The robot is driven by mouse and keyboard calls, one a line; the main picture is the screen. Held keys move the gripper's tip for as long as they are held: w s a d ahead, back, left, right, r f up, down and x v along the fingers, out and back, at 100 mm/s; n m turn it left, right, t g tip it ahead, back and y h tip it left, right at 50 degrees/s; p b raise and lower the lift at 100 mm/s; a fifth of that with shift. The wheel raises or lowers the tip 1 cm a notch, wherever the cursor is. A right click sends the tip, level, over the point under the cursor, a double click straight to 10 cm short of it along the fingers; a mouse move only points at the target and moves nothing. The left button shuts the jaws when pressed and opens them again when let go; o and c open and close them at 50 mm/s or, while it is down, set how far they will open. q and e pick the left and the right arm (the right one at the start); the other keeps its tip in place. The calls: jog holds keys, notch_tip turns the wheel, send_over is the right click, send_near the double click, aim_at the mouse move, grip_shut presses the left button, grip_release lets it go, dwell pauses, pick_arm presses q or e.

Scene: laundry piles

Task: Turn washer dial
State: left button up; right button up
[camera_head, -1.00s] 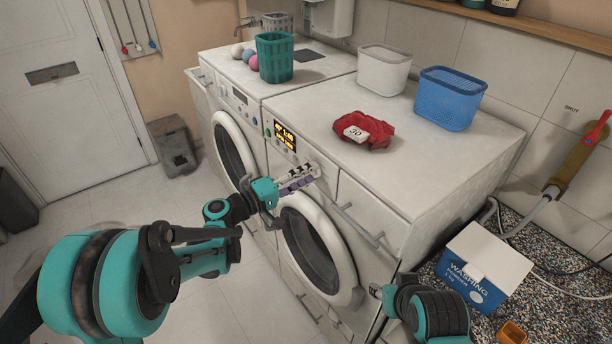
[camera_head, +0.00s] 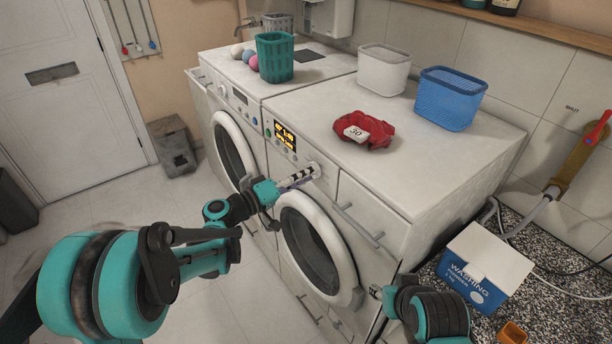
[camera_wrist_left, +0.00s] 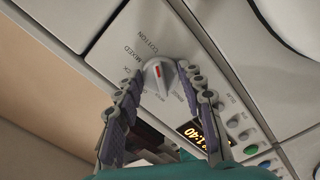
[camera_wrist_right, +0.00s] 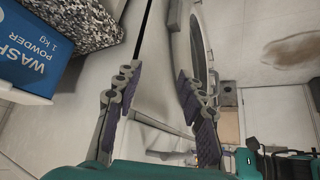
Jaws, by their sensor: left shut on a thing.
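The washer dial (camera_wrist_left: 160,82) is a grey-white knob with a red mark on the front washer's (camera_head: 428,185) panel. In the left wrist view it sits between my left fingertips, with printed labels such as MIXED and COTTON around it. My left gripper (camera_head: 306,175) is shut on the dial; the fingers hide part of the dial in the head view. The lit display (camera_head: 285,137) beside it reads 1:40, as in the left wrist view. My right gripper (camera_wrist_right: 157,75) is open and empty, low near the washer's front right side.
A red cloth (camera_head: 375,142) with a 30 tag, a white basket (camera_head: 383,70) and a blue basket (camera_head: 450,97) stand on the washer. A washing powder box (camera_head: 484,265) is at the right. A second washer (camera_head: 215,105) stands at the left. The floor in front is clear.

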pick_arm(q)
jog(key=o, duration=1.1)
jog(key=v, duration=1.2)
